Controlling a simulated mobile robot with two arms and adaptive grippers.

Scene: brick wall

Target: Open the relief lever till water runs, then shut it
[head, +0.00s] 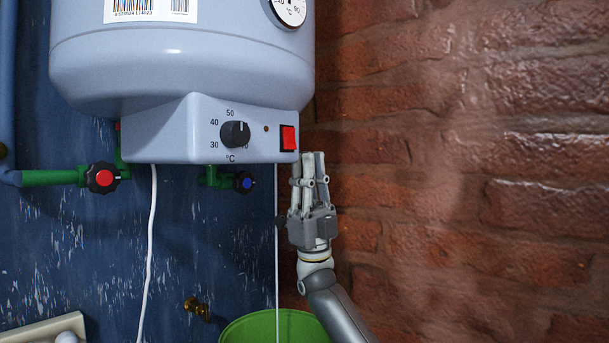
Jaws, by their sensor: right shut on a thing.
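The pale blue water heater (180,75) hangs at the upper left of the head view. My right gripper (309,168) points up beside its lower right corner, below and right of the red switch (288,138). Its fingers are closed together on a small thing that they hide, at the place of the relief lever; I cannot make out the lever itself. A thin, straight pale line (276,255) drops from the heater's underside to the green bucket (262,328). I cannot tell whether it is a tube or running water. My left gripper is out of view.
A dial (235,134) is on the heater's front. A red-capped valve (103,178) and a blue-capped valve (244,182) sit on green pipes below. A white cable (149,250) hangs down. The brick wall (480,190) at right is bare.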

